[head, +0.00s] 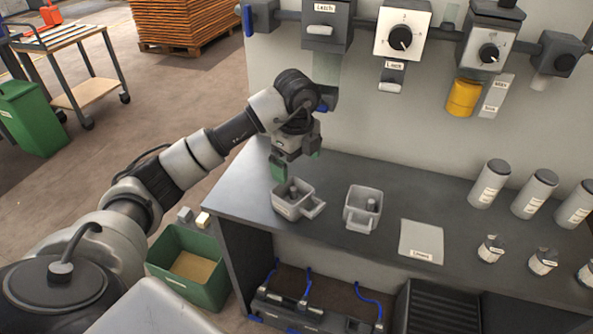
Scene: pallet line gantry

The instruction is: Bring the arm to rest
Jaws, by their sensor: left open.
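My left arm reaches in from the left, bent at the elbow. My left gripper (292,165) points down above the back left part of the dark bench, just above and behind a grey square cup with a handle (292,203). The gripper is open, with green on a fingertip, and I see nothing held in it. It looks apart from the cup, though the exact gap is hard to judge. My right gripper is not in view.
A second grey cup (362,208) and a flat grey plate (421,241) are on the bench (330,170). Grey canisters (489,184) stand at right. Dispensers with knobs (402,33) hang on the wall panel above. A green bin (191,268) stands on the floor left of the bench.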

